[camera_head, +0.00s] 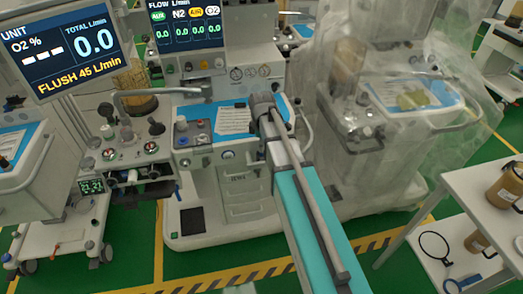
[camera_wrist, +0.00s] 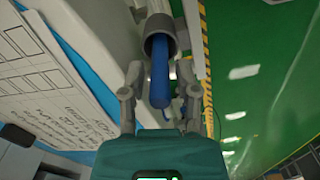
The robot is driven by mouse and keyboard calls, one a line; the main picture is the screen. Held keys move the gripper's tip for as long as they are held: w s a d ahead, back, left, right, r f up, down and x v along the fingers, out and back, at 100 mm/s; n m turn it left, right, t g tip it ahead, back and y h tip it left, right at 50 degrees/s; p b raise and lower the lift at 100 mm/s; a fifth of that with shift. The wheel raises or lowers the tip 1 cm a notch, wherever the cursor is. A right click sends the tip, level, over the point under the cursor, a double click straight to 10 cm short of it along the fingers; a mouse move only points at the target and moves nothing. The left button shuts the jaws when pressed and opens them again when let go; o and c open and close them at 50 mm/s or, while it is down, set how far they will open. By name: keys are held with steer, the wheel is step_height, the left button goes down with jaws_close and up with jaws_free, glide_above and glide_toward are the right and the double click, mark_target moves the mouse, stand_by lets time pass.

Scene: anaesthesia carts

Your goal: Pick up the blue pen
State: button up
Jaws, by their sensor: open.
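In the wrist view, a blue pen (camera_wrist: 160,82) sticks out of the mouth of a dark grey round holder (camera_wrist: 153,46). My gripper (camera_wrist: 160,70) is open, with one finger on each side of the pen. A gap shows between the pen and each finger, so the pen does not look gripped. The pen's far end is hidden inside the holder. In the head view, my gripper (camera_head: 262,104) is at the cart's worktop edge, small and partly hidden by my arm; I cannot make out the pen there.
A printed sheet (camera_head: 235,121) lies on the cart's blue worktop beside my gripper; it also shows in the wrist view (camera_wrist: 45,95). A plastic-covered cart (camera_head: 345,130) stands close on the right. A white table (camera_head: 470,200) is at the far right. Green floor lies in front.

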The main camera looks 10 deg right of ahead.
jaws_close()
steer(key=shift+r, duration=0.2)
step_height(320, 180, up, 2)
steer(key=p, duration=0.2)
steer(key=shift+r+p, duration=0.1)
steer(key=shift+p, duration=0.2)
steer(key=s+a+r+p, duration=0.3)
steer(key=s+r+p, duration=0.7)
steer(key=s, duration=0.3)
steer(key=shift+s+r, duration=0.2)
steer(key=shift+s, duration=0.15)
steer(key=w+d+r+p, duration=0.2)
steer(key=w+d, duration=0.1)
steer(key=w, duration=0.9)
steer(key=w+d+r+p, duration=0.2)
steer(key=w+p, duration=0.1)
steer(key=w, duration=0.9)
steer(key=shift+w+d+r, duration=0.2)
steer(key=shift+w+d, duration=0.1)
steer(key=shift+d, duration=0.1)
